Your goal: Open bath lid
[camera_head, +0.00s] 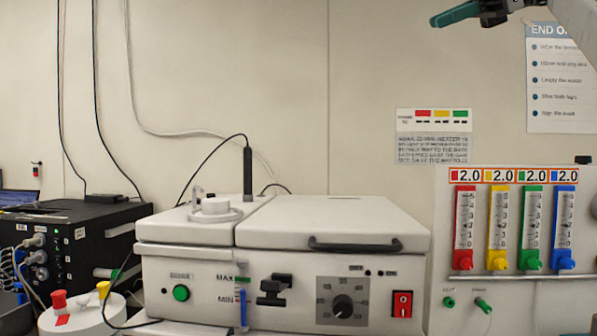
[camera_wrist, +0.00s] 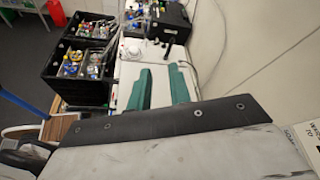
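The white bath (camera_head: 255,290) stands on the bench in the head view. Its lid (camera_head: 335,222) lies flat and shut on top, with a black bar handle (camera_head: 355,245) on its front edge. My gripper (camera_head: 455,14) is at the top right of the head view, high above the lid and apart from it. In the wrist view the two teal fingers of my gripper (camera_wrist: 160,75) are spread, with nothing between them. The white top of the bath (camera_wrist: 130,72) shows beyond them. The handle cannot be made out in the wrist view.
A black box (camera_head: 75,245) with cables stands left of the bath. A round white device (camera_head: 80,315) is in front of it. A panel of coloured flowmeters (camera_head: 515,225) is at the right. A black probe (camera_head: 248,172) rises behind the bath. Black crates (camera_wrist: 75,95) show in the wrist view.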

